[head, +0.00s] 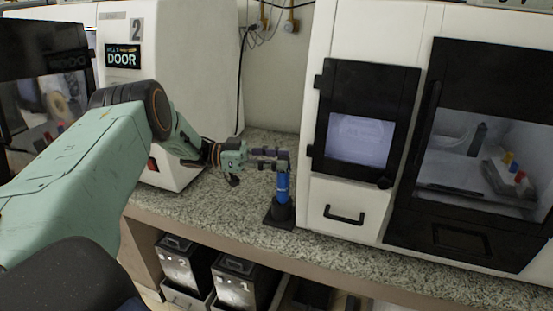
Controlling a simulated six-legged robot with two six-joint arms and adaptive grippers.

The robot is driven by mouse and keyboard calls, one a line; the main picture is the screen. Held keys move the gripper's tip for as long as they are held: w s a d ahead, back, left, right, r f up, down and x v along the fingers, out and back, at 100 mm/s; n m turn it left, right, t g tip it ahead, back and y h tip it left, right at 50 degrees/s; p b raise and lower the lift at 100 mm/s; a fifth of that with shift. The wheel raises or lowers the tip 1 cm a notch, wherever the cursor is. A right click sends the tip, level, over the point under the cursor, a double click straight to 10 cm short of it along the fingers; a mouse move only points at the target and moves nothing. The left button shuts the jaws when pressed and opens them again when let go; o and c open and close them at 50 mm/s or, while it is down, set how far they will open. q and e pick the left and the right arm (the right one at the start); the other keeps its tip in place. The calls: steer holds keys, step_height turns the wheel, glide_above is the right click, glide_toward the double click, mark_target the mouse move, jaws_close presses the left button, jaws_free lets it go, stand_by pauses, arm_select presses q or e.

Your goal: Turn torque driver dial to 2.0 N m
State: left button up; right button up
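My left gripper (268,159) reaches in from the left at the height of the driver's top. Its dark fingertips overlap the driver's top in the picture. I cannot tell whether they touch it or are closed around it. My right gripper is not in view.
A white cabinet (190,60) marked 2 stands behind my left arm. Black numbered boxes (240,283) sit below the counter (205,210). The counter left of the driver is clear.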

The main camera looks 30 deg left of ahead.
arm_select(q)
steer(key=shift+a, duration=0.1)
steer(key=v, duration=1.2)
stand_by(0.4)
